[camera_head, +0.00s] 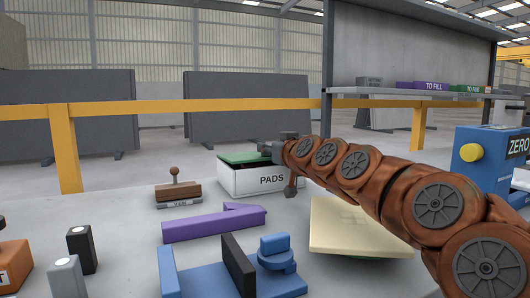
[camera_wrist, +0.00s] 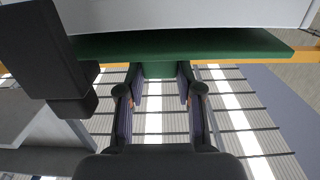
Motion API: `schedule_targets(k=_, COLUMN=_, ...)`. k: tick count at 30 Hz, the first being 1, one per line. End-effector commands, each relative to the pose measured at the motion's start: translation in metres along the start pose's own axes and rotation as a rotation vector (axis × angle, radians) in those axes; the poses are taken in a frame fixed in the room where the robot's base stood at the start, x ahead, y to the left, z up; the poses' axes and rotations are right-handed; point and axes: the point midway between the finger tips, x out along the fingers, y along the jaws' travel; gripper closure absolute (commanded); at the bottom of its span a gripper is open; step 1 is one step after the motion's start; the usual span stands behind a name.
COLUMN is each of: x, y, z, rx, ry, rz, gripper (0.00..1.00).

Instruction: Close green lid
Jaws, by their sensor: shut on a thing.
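The green lid (camera_head: 240,157) is at the top of a white box labelled PADS (camera_head: 262,182) on the slab, in the middle of the head view. My gripper (camera_head: 279,150) is at the lid's right side in the head view. In the wrist view the green lid (camera_wrist: 190,44) spans the top, below the white box wall (camera_wrist: 200,15). My gripper (camera_wrist: 158,71) has its fingers on either side of a green tab (camera_wrist: 158,69) on the lid and is shut on it.
A wooden stamp (camera_head: 178,191) and a purple angled bar (camera_head: 212,222) lie left of and before the box. A blue fixture (camera_head: 210,281) stands in front. A cream panel (camera_head: 350,228) lies under my arm. A blue ZERO box (camera_head: 485,158) is at right.

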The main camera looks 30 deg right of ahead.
Motion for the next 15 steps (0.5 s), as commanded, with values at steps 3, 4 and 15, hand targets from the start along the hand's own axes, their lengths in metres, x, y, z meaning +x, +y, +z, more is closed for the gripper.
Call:
schedule_targets(k=3, x=0.001, y=-0.002, z=0.013, rx=-0.001, ry=-0.011, rz=-0.005, gripper=1.00)
schedule_targets(k=4, x=0.000, y=-0.002, z=0.015, rx=-0.001, ry=-0.012, rz=-0.005, gripper=1.00)
schedule_targets(k=15, x=-0.001, y=-0.001, z=0.025, rx=-0.001, ry=-0.017, rz=-0.004, gripper=1.00)
